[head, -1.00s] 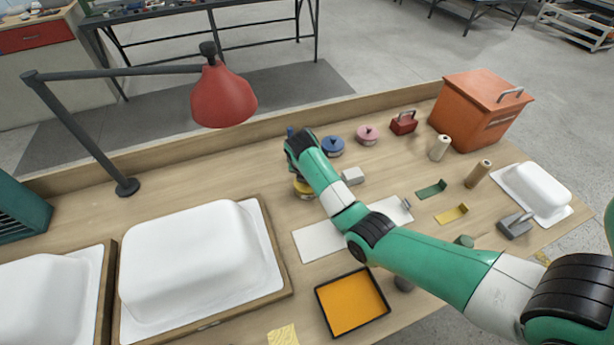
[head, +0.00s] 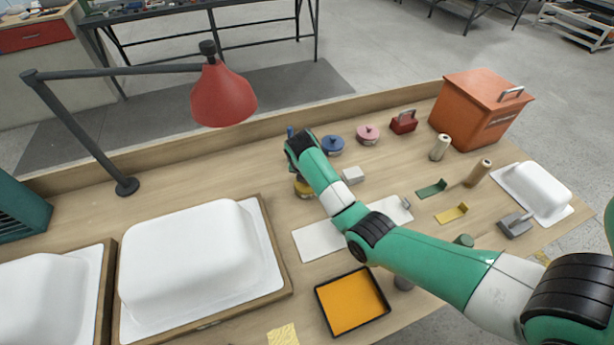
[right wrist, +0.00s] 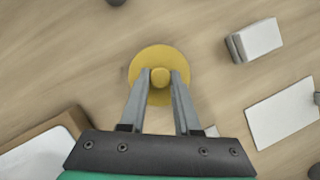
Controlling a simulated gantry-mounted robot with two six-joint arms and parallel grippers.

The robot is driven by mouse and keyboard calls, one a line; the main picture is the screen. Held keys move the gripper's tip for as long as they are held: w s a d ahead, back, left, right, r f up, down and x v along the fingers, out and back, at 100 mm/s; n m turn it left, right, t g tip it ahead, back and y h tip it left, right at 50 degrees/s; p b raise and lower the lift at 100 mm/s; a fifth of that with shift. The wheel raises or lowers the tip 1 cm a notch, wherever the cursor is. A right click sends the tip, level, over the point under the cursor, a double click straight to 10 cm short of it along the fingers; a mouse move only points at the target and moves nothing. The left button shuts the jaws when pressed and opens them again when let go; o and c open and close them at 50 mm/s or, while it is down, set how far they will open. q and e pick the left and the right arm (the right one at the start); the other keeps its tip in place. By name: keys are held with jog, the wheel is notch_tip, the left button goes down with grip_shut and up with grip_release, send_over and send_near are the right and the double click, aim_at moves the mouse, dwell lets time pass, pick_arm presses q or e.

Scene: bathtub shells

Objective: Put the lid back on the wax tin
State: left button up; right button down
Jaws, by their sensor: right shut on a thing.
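My right gripper (right wrist: 160,78) is shut on the knob of a round yellow lid (right wrist: 142,66) in the right wrist view. A yellow tin shape (head: 303,189) shows in the head view, partly hidden behind my right wrist. The lid covers whatever is directly under it, so I cannot tell whether it touches the tin or hangs just above it. The right fingertips are hidden in the head view. My left gripper is in neither view.
A blue lidded tin (head: 332,146) and a pink one (head: 368,134) stand behind, to the right. A white block (head: 353,175) is close by on the right. A white sheet (head: 318,241) and a black tray with orange lining (head: 352,302) lie in front. A red lamp (head: 222,95) overhangs at left.

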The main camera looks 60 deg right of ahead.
jog(key=shift+c, duration=0.3)
grip_release()
jog(key=shift+r, duration=0.1)
notch_tip(320, 180, up, 7)
jog(key=p, duration=0.7)
dwell(0.4)
grip_shut()
dwell(0.5)
dwell(0.5)
